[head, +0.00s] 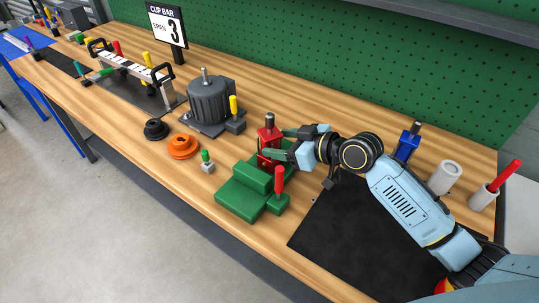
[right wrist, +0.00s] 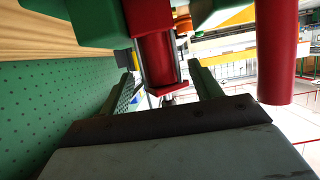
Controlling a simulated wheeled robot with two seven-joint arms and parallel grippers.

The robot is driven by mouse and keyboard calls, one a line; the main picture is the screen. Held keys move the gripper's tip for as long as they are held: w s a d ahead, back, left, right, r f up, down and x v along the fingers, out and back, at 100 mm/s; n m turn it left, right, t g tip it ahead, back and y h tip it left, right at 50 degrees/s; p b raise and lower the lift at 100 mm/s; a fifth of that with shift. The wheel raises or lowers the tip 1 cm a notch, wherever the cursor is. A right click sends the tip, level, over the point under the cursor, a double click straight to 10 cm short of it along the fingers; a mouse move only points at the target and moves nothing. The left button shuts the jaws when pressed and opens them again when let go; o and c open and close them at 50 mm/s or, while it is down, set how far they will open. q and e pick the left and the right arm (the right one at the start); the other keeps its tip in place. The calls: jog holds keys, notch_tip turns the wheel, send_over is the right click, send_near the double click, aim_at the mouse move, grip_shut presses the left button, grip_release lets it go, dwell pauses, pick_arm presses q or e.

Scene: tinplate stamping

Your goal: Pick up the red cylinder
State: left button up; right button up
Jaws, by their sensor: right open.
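The red cylinder (head: 268,138), a red body with a dark grey top, stands upright at the back of the green stepped block (head: 238,190). In the right wrist view the red cylinder (right wrist: 158,58) shows between my two fingers. My right gripper (head: 275,143) comes in from the right at the cylinder's height. It is open, one finger on each side of the cylinder, and in the wrist view (right wrist: 162,75) gaps show beside the red body. Whether a fingertip touches it is unclear. My left gripper is not in view.
A red handle (head: 279,180) stands upright on the block's front step, close to my gripper; it shows in the wrist view (right wrist: 277,50). A grey motor (head: 209,102), orange disc (head: 183,147) and blue cylinder (head: 408,142) stand nearby. A black mat (head: 335,225) lies clear at front right.

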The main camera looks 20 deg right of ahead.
aim_at(264, 138)
jog(key=shift+w+a+f, duration=0.15)
jog(key=shift+w+a, duration=0.85)
jog(key=shift+w, duration=0.1)
jog(key=shift+x, duration=1.1)
jog(key=shift+w+a+f, duration=0.1)
jog(key=shift+w, duration=0.05)
jog(key=shift+c, duration=0.6)
jog(key=c, duration=1.2)
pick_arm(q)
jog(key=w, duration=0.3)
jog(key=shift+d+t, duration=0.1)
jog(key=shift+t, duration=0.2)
pick_arm(e)
grip_shut()
